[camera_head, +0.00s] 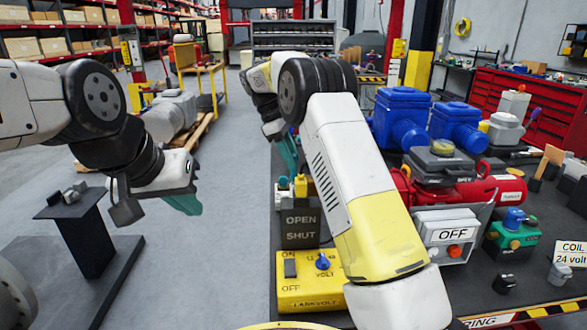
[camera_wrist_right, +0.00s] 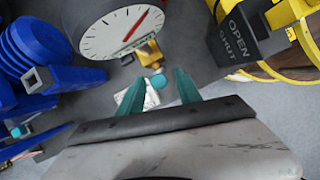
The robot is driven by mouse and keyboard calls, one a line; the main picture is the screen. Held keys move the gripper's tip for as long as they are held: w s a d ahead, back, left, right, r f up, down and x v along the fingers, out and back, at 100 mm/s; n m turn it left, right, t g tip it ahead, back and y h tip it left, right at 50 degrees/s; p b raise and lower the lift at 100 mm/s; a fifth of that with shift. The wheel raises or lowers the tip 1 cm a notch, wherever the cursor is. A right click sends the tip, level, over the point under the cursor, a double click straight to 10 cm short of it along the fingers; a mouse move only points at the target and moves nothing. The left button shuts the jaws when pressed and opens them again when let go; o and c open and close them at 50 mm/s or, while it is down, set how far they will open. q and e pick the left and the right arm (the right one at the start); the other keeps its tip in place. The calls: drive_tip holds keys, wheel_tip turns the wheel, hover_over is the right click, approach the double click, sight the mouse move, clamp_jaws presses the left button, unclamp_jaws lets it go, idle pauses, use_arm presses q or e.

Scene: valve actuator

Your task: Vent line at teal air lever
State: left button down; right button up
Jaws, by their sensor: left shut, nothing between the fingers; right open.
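My right gripper (camera_wrist_right: 158,82) is open in the right wrist view, its two teal fingers apart. Beyond them, in the gap, is a small round teal part (camera_wrist_right: 160,81), perhaps the air lever's end; I cannot tell if they touch. A brass-yellow fitting (camera_wrist_right: 150,54) is just past it. In the head view my right gripper (camera_head: 289,154) is partly hidden by my arm, above the OPEN/SHUT block (camera_head: 301,227). Small teal and yellow parts (camera_head: 301,186) stand behind that block. My left gripper (camera_head: 184,203) is shut and empty over the floor at left.
A round gauge with a red needle (camera_wrist_right: 115,24) and blue housings (camera_wrist_right: 28,55) are close to the right gripper. Floor at left is mostly open.

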drive_tip(key=shift+x, duration=2.35)
drive_tip(key=shift+c, duration=0.4)
clamp_jaws()
